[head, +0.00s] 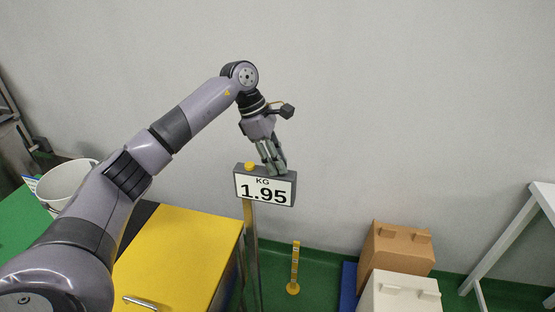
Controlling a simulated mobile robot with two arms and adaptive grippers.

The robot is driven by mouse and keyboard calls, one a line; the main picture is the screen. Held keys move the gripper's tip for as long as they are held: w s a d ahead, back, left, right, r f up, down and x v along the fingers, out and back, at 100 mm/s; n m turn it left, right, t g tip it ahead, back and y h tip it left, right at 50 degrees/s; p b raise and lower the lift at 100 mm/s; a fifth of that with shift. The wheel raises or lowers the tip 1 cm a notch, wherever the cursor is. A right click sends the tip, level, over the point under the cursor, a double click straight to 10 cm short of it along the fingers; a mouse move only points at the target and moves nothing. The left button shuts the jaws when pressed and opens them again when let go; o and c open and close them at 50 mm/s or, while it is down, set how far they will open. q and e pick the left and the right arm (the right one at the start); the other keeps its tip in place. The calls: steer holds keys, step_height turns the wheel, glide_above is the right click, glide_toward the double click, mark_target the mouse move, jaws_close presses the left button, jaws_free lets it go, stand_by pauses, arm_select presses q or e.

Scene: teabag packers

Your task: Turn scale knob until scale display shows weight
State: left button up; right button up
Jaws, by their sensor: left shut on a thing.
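The scale display (264,186) is a dark-framed box with a white face on a post. It reads "KG 1.95". A yellow knob (249,166) sits on its top edge at the left. My left gripper (273,171) points down at the top edge of the display, right of that yellow knob. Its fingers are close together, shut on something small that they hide. I cannot make out what is between the fingertips. My right gripper is not in view.
A yellow cabinet (180,255) stands left of the post. A white bucket (66,182) is at the far left. Brown and white boxes (397,250) stand at the lower right, near a yellow post (295,268) and a white table (543,200). The wall behind is bare.

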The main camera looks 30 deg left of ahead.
arm_select(q)
steer(key=o, duration=1.2)
steer(key=shift+c, duration=0.2)
steer(key=v, duration=1.2)
